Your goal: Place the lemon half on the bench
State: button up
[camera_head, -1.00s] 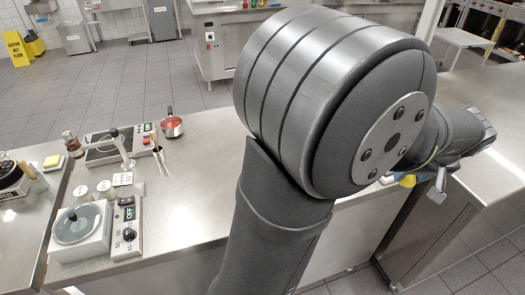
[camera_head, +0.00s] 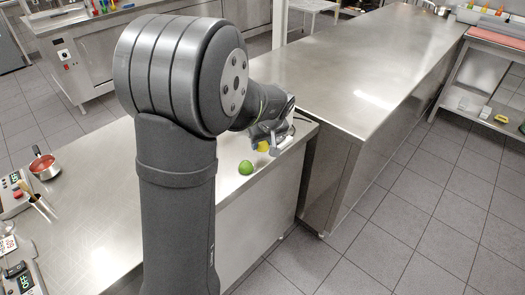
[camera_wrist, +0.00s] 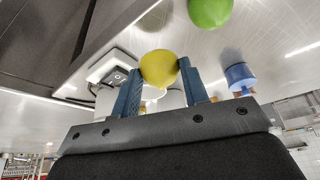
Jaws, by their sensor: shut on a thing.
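The yellow lemon half (camera_wrist: 158,67) is held between the blue fingers of my gripper (camera_wrist: 161,72) in the wrist view. In the head view the lemon half (camera_head: 262,146) shows as a small yellow patch under my gripper (camera_head: 270,138), partly hidden by it. My gripper is over the right end of the steel bench (camera_head: 95,200). I cannot tell the exact gap between the lemon half and the steel.
A green lime (camera_head: 246,167) lies on the bench close to my gripper; it also shows in the wrist view (camera_wrist: 210,10). A long steel counter (camera_head: 365,60) runs to the back right. A red pan (camera_head: 43,166) stands at the left.

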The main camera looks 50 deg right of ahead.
aim_at(264, 147)
jog(key=shift+f, duration=2)
jog(key=shift+f, duration=0.1)
jog(key=o, duration=1)
jog(key=shift+c, duration=0.2)
jog(key=v, duration=1.2)
